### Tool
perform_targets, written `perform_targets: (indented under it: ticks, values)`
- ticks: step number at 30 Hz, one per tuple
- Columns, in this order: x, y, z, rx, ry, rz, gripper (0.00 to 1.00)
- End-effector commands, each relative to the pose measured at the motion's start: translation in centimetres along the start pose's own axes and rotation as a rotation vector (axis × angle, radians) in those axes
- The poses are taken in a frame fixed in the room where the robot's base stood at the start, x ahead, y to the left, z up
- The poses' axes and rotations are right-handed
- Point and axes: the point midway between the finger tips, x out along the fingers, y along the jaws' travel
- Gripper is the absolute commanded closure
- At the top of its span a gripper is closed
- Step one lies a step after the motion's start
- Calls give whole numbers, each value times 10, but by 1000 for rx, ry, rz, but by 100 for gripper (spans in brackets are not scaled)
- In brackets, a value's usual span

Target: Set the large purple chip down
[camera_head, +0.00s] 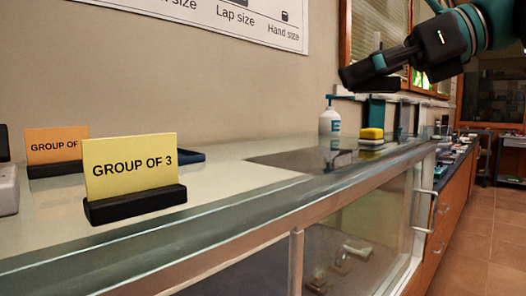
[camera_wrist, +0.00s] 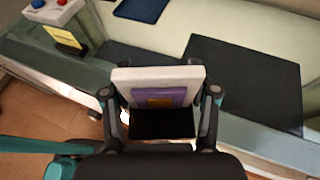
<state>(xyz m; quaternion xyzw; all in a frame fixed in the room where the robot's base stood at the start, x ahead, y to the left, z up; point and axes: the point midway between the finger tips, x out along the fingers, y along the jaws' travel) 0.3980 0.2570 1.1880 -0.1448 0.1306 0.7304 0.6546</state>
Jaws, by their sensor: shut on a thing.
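My gripper (camera_wrist: 160,105) is shut on the large purple chip (camera_wrist: 178,97), which shows in the wrist view as a purple square with an orange middle on a thick pale slab (camera_wrist: 158,75). One finger is on each side of it. A black part hides its lower side. In the head view my gripper (camera_head: 360,76) is at the upper right, raised above the counter (camera_head: 235,165). The chip cannot be made out there. In the wrist view the held piece appears over the counter's edge, apart from the surface.
A dark mat (camera_wrist: 245,85) lies on the counter at right in the wrist view. A dark blue tray (camera_wrist: 140,9) is behind. A yellow "GROUP OF 3" card (camera_head: 130,165) stands in a black holder. A white bottle (camera_head: 329,122) and yellow-topped stack (camera_head: 371,136) stand farther along.

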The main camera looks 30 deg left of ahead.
Motion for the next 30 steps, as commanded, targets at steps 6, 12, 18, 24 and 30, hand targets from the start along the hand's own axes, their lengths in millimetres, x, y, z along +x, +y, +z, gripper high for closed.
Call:
perform_targets:
  ticks: [6,12,18,24,30]
  values:
    - [28,-4,-5,-3,0,8,78]
    - [74,-14,-12,-2,0,11,78]
    - [113,-25,-19,-2,1,6,78]
    - [130,-30,-21,-2,0,2,78]
    - [140,-31,-44,1,0,1,78]
